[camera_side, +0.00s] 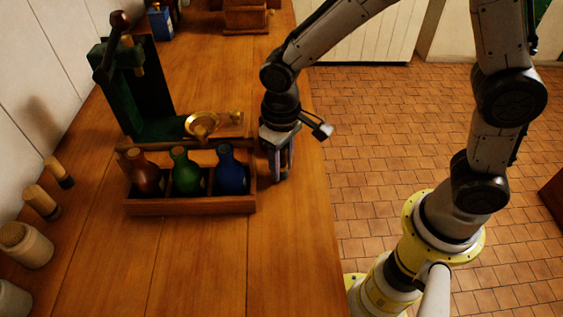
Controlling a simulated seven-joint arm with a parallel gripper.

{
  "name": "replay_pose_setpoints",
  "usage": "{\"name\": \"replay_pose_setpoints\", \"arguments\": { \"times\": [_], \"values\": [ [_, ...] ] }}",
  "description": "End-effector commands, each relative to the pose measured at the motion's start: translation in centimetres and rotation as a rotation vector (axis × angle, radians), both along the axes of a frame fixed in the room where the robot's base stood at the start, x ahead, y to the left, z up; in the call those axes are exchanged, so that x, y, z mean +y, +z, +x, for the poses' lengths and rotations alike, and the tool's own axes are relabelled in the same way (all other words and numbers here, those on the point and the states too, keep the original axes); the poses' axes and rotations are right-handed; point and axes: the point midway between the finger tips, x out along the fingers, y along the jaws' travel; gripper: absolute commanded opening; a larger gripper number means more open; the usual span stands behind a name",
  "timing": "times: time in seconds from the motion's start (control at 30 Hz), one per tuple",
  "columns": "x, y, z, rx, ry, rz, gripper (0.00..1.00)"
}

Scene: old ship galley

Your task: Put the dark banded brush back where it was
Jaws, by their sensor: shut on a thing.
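My gripper (282,170) points down over the right part of the wooden counter (200,265), just right of the bottle crate. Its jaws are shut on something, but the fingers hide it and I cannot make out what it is. I cannot clearly identify a dark banded brush. A short tan cylinder with a dark band (60,173) is at the left by the wall. Behind my gripper's left side is a small wooden block with a brass piece (235,119).
A wooden crate (190,205) holds brown, green and blue bottles (231,172). Behind it stand a dark green device with a lever (135,90) and a brass dish (201,124). Another tan cylinder (41,203) and pale jars (26,245) line the wall. The front counter is clear.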

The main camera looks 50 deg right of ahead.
Motion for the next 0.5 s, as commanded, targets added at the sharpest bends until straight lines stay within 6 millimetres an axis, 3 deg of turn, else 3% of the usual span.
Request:
{"name": "replay_pose_setpoints", "arguments": {
  "times": [0.1,0.13,0.27,0.5],
  "values": [
    [0.0,-0.29,-0.01,0.001,0.0,0.0,0.0],
    [0.0,-0.29,-0.01,0.0,0.0,0.0,0.42],
    [0.0,-0.27,-0.01,0.0,0.0,0.0,0.65],
    [0.0,-0.25,-0.01,0.0,0.0,0.0,0.68]
  ]
}}
